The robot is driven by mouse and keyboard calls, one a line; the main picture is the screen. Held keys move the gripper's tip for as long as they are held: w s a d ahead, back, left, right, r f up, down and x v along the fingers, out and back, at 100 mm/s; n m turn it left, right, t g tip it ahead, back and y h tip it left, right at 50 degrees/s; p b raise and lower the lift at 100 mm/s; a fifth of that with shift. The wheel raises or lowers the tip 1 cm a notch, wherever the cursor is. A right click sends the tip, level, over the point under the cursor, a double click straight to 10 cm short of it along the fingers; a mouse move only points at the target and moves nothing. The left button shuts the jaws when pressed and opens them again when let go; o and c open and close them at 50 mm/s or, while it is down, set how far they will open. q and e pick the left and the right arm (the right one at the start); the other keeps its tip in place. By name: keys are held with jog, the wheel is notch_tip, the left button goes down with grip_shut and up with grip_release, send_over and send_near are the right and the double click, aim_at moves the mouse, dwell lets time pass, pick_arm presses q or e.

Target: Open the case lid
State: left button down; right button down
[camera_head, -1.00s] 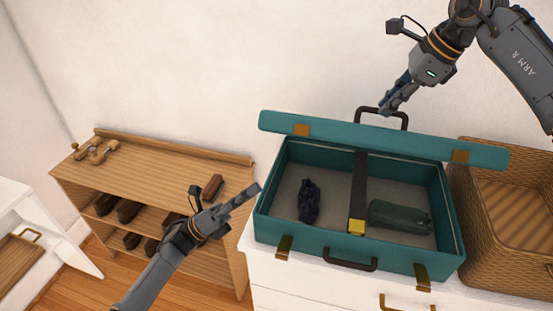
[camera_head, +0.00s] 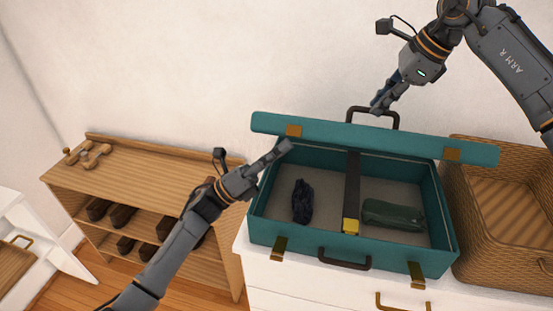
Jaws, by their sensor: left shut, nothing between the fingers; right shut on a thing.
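The teal case (camera_head: 310,241) stands open on a white dresser. Its lid (camera_head: 370,138) is raised and seen nearly edge-on along the back, with a dark handle (camera_head: 352,112) on its far side. My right gripper (camera_head: 377,108) is shut on the lid's handle. My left gripper (camera_head: 286,147) is shut and empty, over the case's back left corner near the lid's left part; I cannot tell if it touches. Inside lie a dark bundle (camera_head: 302,202), a green pouch (camera_head: 392,214) and a dark strap (camera_head: 352,180) with a yellow buckle (camera_head: 350,226).
A wicker basket (camera_head: 488,245) stands close against the case's right side. A wooden shoe shelf (camera_head: 140,172) with several shoes stands to the left, with a wooden object (camera_head: 88,154) on top. The wall is close behind the lid. The dresser (camera_head: 300,280) has a brass drawer handle in front.

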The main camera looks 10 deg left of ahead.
jog(key=shift+w+d+f, duration=0.1)
jog(key=shift+w+f, duration=0.05)
jog(key=shift+f, duration=0.1)
jog(key=shift+w+a+f, duration=0.25)
jog(key=shift+a+f, duration=0.05)
jog(key=shift+a, duration=0.05)
jog(key=c, duration=1.4)
grip_release()
pick_arm(q)
jog(key=shift+w+a+r, duration=0.1)
jog(key=shift+w+r, duration=0.85)
jog(key=shift+w, duration=0.1)
pick_arm(e)
jog(key=shift+o, duration=0.2)
jog(key=shift+d, duration=0.15)
jog(key=shift+w, duration=0.1)
